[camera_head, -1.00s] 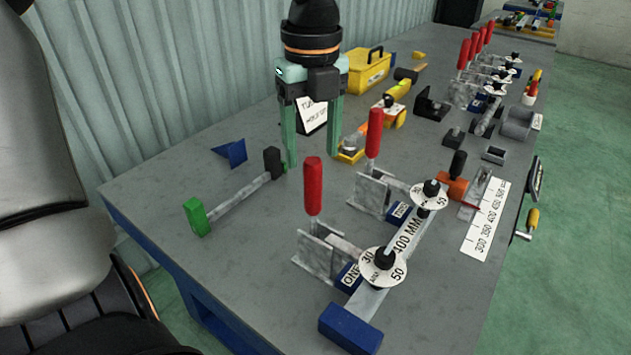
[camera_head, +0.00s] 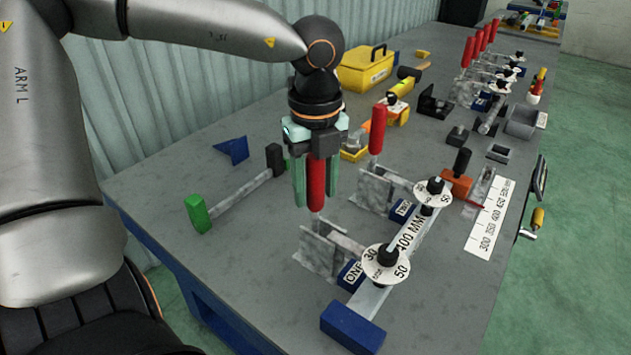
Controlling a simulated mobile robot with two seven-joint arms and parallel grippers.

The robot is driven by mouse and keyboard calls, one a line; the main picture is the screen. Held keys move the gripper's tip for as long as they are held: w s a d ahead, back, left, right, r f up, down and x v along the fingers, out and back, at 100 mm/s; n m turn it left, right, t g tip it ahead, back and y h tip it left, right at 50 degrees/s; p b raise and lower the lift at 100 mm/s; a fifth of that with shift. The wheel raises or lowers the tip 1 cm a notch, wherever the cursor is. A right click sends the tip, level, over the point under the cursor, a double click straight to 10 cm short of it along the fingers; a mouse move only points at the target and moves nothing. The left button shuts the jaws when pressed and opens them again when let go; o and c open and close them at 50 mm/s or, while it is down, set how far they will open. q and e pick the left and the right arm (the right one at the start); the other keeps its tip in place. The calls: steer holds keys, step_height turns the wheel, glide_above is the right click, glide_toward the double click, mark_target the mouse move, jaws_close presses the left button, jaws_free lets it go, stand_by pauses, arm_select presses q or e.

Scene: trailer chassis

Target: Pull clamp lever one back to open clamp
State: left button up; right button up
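Clamp lever one is the red handle (camera_head: 317,183), upright on the near grey clamp bracket (camera_head: 323,247) beside the blue block marked ONE (camera_head: 351,274). My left gripper (camera_head: 316,202) points down over this lever. Its two green fingers stand on either side of the red handle, with the lever's top hidden under the gripper body. The fingers look spread; I cannot tell whether they touch the handle. A dial disc (camera_head: 386,264) with a black knob sits at the clamp's front, over the 400 mm bar (camera_head: 411,233). My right gripper is not in view.
A second red lever (camera_head: 377,130) stands upright on the clamp marked TWO, just behind. A green-ended bar (camera_head: 198,213) and a blue wedge (camera_head: 232,150) lie to the left. A yellow toolbox (camera_head: 366,70) stands farther back. The near left tabletop is clear.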

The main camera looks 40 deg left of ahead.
arm_select(q)
jaws_close()
stand_by(1.1)
